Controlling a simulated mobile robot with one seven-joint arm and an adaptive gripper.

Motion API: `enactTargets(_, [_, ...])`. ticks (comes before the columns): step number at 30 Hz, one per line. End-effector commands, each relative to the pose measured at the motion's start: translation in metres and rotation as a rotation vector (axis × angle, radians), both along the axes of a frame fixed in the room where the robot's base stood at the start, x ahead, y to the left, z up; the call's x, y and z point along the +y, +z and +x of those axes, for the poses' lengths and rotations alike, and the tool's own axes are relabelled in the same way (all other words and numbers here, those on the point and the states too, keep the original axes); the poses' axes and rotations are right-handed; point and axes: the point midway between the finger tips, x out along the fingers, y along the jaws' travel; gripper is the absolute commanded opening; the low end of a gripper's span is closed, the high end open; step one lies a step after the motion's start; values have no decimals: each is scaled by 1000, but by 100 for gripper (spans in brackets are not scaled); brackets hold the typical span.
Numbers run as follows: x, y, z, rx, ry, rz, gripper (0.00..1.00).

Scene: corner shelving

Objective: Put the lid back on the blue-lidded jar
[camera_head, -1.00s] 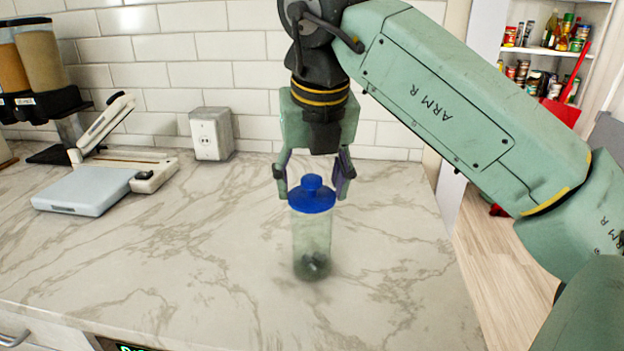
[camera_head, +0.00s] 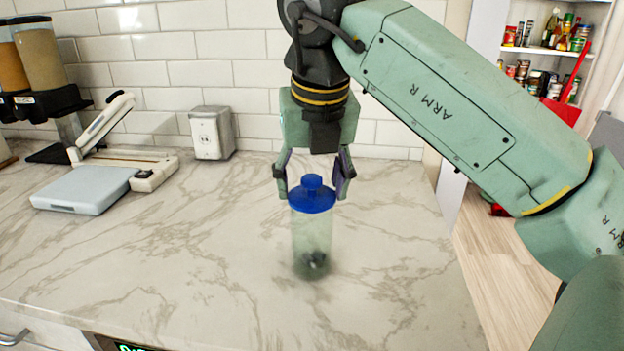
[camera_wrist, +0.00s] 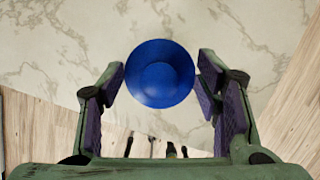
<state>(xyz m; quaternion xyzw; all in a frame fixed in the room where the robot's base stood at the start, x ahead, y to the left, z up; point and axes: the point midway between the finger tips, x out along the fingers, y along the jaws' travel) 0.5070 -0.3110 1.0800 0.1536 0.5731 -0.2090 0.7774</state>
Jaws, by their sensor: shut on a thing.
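A clear, tall jar (camera_head: 312,240) stands upright on the marble counter, with dark contents at its bottom. A blue lid (camera_head: 312,197) with a round knob sits level at the top of the jar, in line with it; whether it is fully seated cannot be told. My gripper (camera_head: 313,192) points straight down over the jar and is shut on the lid, one finger on each side. In the wrist view the lid (camera_wrist: 160,74) is a round blue disc between the purple finger pads and hides the jar below.
The marble counter (camera_head: 180,260) is clear around the jar. A pale grey and cream device (camera_head: 95,188) lies at left, near dispensers (camera_head: 42,65). The counter ends at right, with shelves (camera_head: 550,50) beyond.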

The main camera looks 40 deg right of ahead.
Motion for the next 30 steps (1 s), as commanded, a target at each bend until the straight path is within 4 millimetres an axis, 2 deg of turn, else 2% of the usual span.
enactTargets(7, [0, 0, 0, 0, 0, 0, 35])
enactTargets(8, [0, 0, 0, 0, 0, 0, 59])
enactTargets(9, [0, 0, 0, 0, 0, 0, 62])
enactTargets(18, [0, 0, 0, 0, 0, 0, 81])
enactTargets(25, [0, 0, 0, 0, 0, 0, 82])
enactTargets(30, [0, 0, 0, 0, 0, 0, 93])
